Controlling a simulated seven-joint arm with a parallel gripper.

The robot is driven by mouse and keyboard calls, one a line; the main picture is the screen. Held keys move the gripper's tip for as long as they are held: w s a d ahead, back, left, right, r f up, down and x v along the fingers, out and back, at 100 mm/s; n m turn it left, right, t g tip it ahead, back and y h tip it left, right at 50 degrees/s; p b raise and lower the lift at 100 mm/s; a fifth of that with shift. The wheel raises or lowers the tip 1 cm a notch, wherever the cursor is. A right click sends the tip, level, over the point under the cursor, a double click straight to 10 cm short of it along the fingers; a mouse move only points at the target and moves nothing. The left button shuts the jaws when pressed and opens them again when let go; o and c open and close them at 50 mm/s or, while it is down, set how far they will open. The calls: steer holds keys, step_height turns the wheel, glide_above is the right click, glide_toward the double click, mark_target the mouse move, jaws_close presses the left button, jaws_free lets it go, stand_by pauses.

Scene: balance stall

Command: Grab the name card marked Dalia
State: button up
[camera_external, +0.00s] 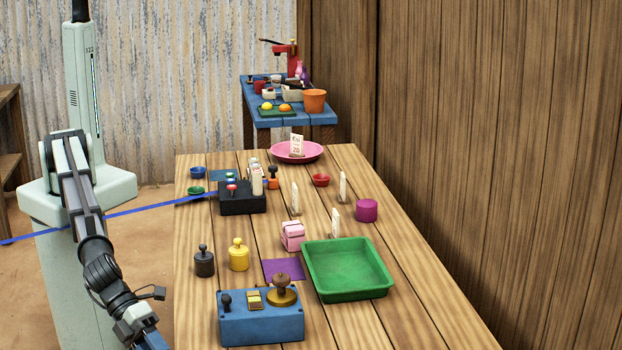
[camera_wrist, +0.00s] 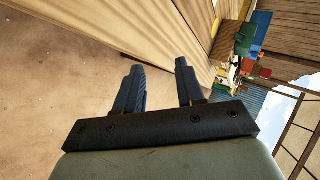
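Several small white upright cards stand on the wooden table: one at the middle (camera_external: 295,198), one to its right (camera_external: 342,187), and one in front of that (camera_external: 334,222) behind the green tray. Another white card (camera_external: 297,145) with dark marks stands at the pink plate. I cannot read the name Dalia on any of them. My gripper (camera_wrist: 158,75) is open and empty in the wrist view, its two blue-grey fingers apart. In the external view my arm hangs off the table's left front side, away from the cards, and the gripper is partly cut off by the bottom edge.
A blue strap (camera_external: 140,210) crosses behind my arm. The right front table is clear.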

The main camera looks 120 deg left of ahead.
steer(key=w+a+r+m+t+y, duration=0.1)
steer(key=w+a+r+m+y, duration=0.1)
steer(key=w+a+r, duration=0.3)
steer(key=a+r+m+t+y, duration=0.1)
steer(key=a+r+m+y, duration=0.15)
steer(key=r, duration=0.55)
steer(key=w+a+r+n+g+y, duration=0.1)
steer(key=w+a+n, duration=0.1)
steer(key=a, duration=0.6)
steer(key=n+g+h, duration=0.5)
steer(key=n+g, duration=0.6)
glide_above(336, 225)
steer(key=s+a, duration=0.2)
steer(key=f, duration=0.3)
steer(key=shift+w+d+f+y, duration=0.15)
steer(key=shift+w+f+y, duration=0.1)
steer(key=shift+s+f, duration=0.15)
steer(key=shift+f, duration=0.2)
step_height(336, 225, down, 7)
steer(key=shift+f, duration=0.1)
steer(key=shift+w+f, duration=0.2)
steer(key=shift+f, duration=1.3)
steer(key=shift+w+f, duration=0.15)
steer(key=shift+f, duration=1.35)
steer(key=shift+c, duration=0.2)
jaws_close()
